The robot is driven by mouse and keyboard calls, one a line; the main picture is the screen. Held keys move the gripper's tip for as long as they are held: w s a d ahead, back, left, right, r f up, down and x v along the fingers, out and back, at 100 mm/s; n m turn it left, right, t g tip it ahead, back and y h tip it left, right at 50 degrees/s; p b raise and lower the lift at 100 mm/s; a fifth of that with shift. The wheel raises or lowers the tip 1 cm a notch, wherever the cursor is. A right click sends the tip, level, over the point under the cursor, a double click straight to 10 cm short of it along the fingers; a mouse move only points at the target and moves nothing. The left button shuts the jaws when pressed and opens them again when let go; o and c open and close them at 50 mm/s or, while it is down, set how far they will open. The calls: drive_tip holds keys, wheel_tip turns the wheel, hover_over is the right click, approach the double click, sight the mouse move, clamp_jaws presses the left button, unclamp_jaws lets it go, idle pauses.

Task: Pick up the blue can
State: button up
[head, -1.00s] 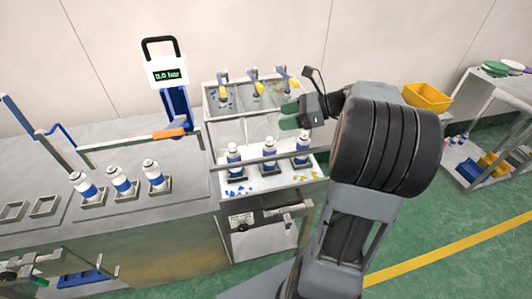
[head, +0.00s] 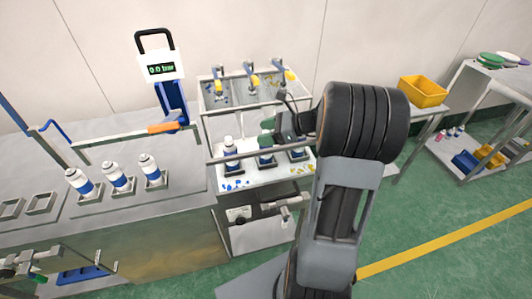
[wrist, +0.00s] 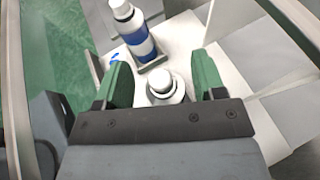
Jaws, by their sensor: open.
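White cans with blue bands stand in holders on the crimping station: a left can (head: 230,148), a middle can (head: 265,155) and a right can (head: 298,153) partly behind my arm. My gripper (head: 268,127) is over the middle and right cans. In the wrist view my gripper (wrist: 165,82) is open, its green fingers on either side of the white top of one can (wrist: 165,88). Its lower body is hidden by the gripper mount. Another can with a blue band (wrist: 137,34) stands beyond the left finger.
A metal rail (head: 230,157) crosses in front of the station cans. Several overhead nozzles (head: 252,80) stand behind them. More blue-banded cans (head: 115,175) stand on the left bench. A gauge (head: 161,68) reads 0.0 bar. A yellow bin (head: 424,92) is at right.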

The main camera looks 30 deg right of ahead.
drive_tip(key=shift+x, duration=0.95)
drive_tip(key=shift+c, duration=0.4)
clamp_jaws()
